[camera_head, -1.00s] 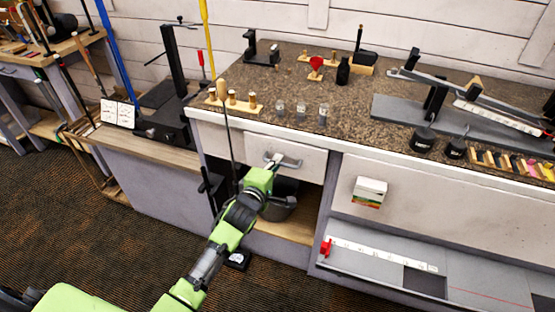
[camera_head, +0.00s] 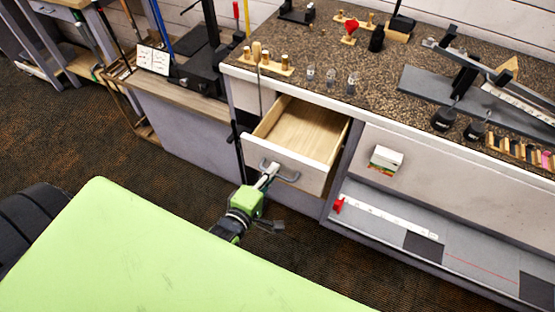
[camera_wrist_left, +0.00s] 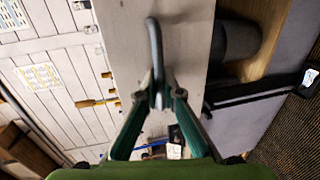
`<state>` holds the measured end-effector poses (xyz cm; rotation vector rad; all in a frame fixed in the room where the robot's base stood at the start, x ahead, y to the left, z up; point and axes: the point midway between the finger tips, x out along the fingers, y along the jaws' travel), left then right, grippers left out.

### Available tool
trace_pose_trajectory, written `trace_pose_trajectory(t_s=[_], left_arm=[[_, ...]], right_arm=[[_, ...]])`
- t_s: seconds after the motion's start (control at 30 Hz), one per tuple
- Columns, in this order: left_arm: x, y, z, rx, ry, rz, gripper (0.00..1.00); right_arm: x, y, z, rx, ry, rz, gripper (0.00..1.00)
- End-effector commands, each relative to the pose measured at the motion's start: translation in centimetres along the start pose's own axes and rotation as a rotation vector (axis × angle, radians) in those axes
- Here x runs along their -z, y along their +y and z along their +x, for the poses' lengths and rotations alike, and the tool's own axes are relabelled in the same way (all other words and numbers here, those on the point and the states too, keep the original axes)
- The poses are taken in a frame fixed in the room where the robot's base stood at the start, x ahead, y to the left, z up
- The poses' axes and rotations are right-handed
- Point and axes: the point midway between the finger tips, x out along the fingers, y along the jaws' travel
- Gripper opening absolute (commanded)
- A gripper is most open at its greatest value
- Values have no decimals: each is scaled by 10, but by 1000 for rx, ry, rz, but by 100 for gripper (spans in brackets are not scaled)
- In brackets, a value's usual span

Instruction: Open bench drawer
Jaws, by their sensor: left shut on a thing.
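The bench drawer (camera_head: 288,165) stands pulled out from the bench, and its bare wooden inside shows empty in the head view. Its grey bar handle (camera_head: 281,172) is on the white front panel. My left gripper (camera_head: 268,172) is shut on the handle, with its fingers at the handle's left part. In the left wrist view the handle (camera_wrist_left: 155,55) runs between the two fingertips (camera_wrist_left: 158,88). My right gripper is not in view.
The speckled bench top (camera_head: 400,105) holds several small bottles, wooden pegs and a grey clamp fixture. Carpeted floor (camera_head: 60,165) is clear at left.

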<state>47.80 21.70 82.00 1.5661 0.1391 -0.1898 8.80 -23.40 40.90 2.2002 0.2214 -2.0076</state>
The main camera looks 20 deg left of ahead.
Motion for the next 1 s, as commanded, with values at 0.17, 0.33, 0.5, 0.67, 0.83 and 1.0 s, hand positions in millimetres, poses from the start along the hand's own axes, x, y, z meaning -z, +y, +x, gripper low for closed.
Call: trace_pose_trajectory(t_s=[0.17,0.33,0.5,0.67,0.83,1.0], left_arm=[[0,0,-2,-2,0,1,0],[0,0,-2,-2,0,1,0],[0,0,-2,-2,-1,1,14],[0,0,-2,-1,-1,0,14],[0,-2,-10,1,-1,0,14],[0,-2,-40,4,-1,0,14]], right_arm=[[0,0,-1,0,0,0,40],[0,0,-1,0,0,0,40],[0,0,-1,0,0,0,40],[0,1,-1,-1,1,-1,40],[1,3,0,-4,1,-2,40],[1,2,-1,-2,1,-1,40]])
